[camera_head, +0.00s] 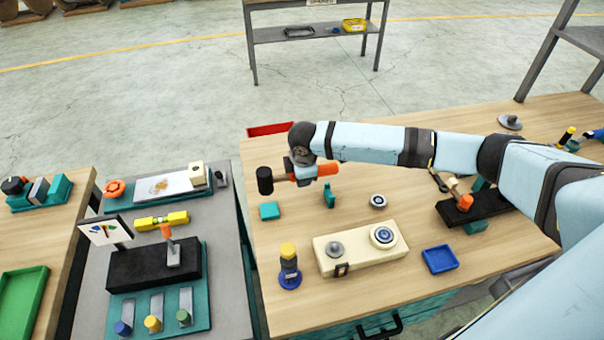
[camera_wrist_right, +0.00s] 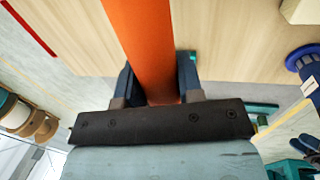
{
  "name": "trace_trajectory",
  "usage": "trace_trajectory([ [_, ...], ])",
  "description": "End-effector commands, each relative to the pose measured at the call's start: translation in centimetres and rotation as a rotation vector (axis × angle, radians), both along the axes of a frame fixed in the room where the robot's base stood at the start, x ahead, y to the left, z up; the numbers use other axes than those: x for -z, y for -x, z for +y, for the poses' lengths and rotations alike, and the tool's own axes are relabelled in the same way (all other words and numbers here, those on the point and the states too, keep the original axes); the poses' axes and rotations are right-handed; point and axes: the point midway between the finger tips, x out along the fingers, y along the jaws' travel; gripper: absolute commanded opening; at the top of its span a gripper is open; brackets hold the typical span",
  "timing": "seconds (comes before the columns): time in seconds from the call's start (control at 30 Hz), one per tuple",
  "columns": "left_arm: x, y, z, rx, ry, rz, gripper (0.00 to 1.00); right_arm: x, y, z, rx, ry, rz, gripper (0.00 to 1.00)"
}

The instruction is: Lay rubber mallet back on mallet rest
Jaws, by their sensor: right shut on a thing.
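The rubber mallet, with a black head (camera_head: 265,181) and an orange handle (camera_head: 326,169), is held roughly level in the head view, head to the left. My right gripper (camera_head: 303,172) is shut on its handle, which also fills the gap between the fingers (camera_wrist_right: 157,88) in the right wrist view. Just below in the head view are a flat teal block (camera_head: 269,211) and a small upright teal support (camera_head: 330,195), which look like the mallet rest. The mallet appears above them, apart from both. My left gripper is not in view.
A cream block (camera_head: 360,249) with round fittings, a blue-and-yellow bottle-like tool (camera_head: 289,268) and a blue tray (camera_head: 439,259) stand nearer on the wooden table. A small round part (camera_head: 378,201) lies right of the teal support. A red tray (camera_head: 270,129) is at the far edge.

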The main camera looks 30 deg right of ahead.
Motion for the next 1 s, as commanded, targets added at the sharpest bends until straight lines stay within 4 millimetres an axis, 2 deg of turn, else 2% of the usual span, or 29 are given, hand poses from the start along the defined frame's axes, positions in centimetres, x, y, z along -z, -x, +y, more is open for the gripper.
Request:
trace_trajectory([
  [0.03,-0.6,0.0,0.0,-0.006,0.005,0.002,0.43,-0.4,0.0,0.0,0.001,-0.002,-0.002,0.00],
  [0.3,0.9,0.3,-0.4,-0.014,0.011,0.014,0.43,2.7,0.1,0.0,0.000,-0.001,0.001,0.00],
  [0.7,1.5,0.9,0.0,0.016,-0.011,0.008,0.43,7.1,0.0,0.0,0.001,-0.002,-0.002,0.00],
  [1.0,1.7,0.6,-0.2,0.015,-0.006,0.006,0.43,8.3,0.0,0.0,0.001,-0.001,-0.001,0.00],
])
